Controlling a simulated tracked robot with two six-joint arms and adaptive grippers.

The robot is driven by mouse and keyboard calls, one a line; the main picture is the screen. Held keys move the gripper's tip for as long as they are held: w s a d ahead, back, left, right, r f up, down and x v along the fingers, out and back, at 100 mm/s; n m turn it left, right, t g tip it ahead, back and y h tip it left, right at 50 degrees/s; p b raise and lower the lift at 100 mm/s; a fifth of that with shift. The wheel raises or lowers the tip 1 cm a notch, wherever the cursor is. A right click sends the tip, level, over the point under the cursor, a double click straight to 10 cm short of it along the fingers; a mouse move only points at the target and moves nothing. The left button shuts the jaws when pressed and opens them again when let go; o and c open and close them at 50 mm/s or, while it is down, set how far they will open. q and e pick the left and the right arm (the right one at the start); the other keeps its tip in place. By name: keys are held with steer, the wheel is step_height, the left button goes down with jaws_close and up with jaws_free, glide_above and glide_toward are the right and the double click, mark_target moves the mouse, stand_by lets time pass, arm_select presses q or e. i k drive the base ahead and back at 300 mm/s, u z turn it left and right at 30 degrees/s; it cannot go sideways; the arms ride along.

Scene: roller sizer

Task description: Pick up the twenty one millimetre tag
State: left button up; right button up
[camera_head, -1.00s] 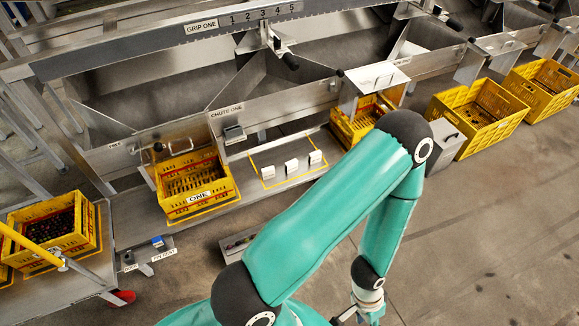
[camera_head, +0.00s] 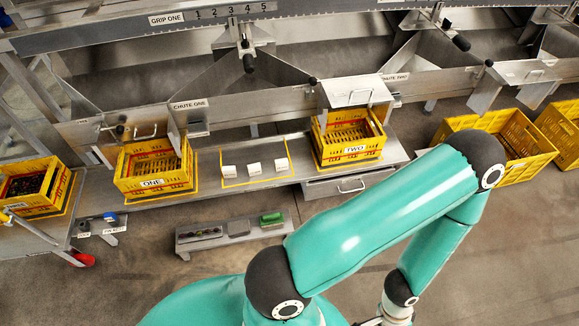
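Three small white tags stand in a row inside a yellow outline on the grey shelf: a left one (camera_head: 228,171), a middle one (camera_head: 254,169) and a right one (camera_head: 281,164). Any marking on them is too small to read, so I cannot tell which is the twenty one millimetre tag. My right arm crosses the lower right of the picture. Its gripper (camera_head: 373,321) is at the bottom edge, mostly cut off, far from the tags. My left gripper is not in view.
Yellow crate ONE (camera_head: 154,171) stands left of the tags, crate TWO (camera_head: 347,144) right of them. A low bench (camera_head: 237,232) with small items stands in front. Another crate (camera_head: 39,187) is at far left, and more crates (camera_head: 510,149) stand at right.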

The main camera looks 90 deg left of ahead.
mark_target(228, 171)
steer(key=z, duration=0.55)
steer(key=i, duration=0.3)
steer(key=u, duration=2.2)
steer(key=i, duration=0.2)
steer(key=u, duration=2.15)
steer(key=k, duration=0.6)
steer(key=u, duration=0.35)
steer(key=i, duration=1.65)
steer(key=z, duration=0.35)
